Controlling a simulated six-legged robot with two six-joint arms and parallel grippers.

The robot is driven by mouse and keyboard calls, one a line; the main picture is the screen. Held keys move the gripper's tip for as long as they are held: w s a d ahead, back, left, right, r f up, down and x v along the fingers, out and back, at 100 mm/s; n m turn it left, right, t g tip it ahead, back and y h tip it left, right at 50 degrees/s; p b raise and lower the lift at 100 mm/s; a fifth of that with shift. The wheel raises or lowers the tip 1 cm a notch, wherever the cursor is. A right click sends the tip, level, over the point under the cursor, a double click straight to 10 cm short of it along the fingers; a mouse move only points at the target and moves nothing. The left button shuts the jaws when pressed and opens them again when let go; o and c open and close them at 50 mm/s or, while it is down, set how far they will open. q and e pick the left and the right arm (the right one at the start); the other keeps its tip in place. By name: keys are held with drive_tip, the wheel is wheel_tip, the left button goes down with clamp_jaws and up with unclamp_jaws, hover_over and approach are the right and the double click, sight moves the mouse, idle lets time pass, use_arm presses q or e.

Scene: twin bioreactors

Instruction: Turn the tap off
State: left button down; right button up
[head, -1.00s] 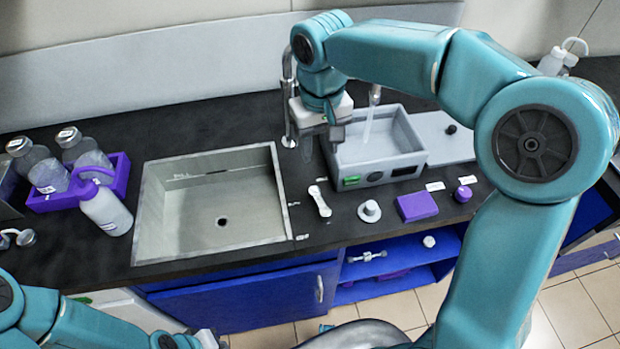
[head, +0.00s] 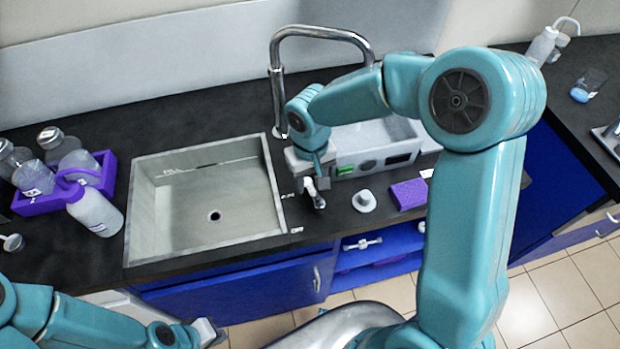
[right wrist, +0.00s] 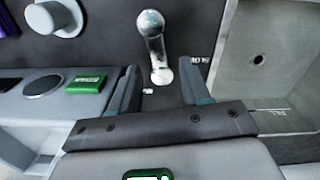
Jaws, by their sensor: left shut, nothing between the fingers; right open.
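The spout's end is hidden behind my right arm, so I cannot see whether water runs. A small pale lever (head: 318,201) lies on the counter right of the sink, with small labels by it. My left gripper (head: 208,331) is shut and empty, low in front of the cabinet.
A grey bath with a green switch (head: 366,168) stands right of my right gripper. A white knob-like piece (head: 364,201) and a purple block (head: 408,194) lie nearby. Bottles in a purple rack (head: 38,203) and a wash bottle (head: 95,210) stand left of the sink.

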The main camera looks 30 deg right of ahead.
drive_tip(key=shift+w+f, duration=0.1)
drive_tip(key=shift+f, duration=0.55)
drive_tip(key=shift+s+r, duration=0.1)
drive_tip(key=shift+s, duration=0.1)
drive_tip(key=shift+w, duration=0.2)
clamp_jaws()
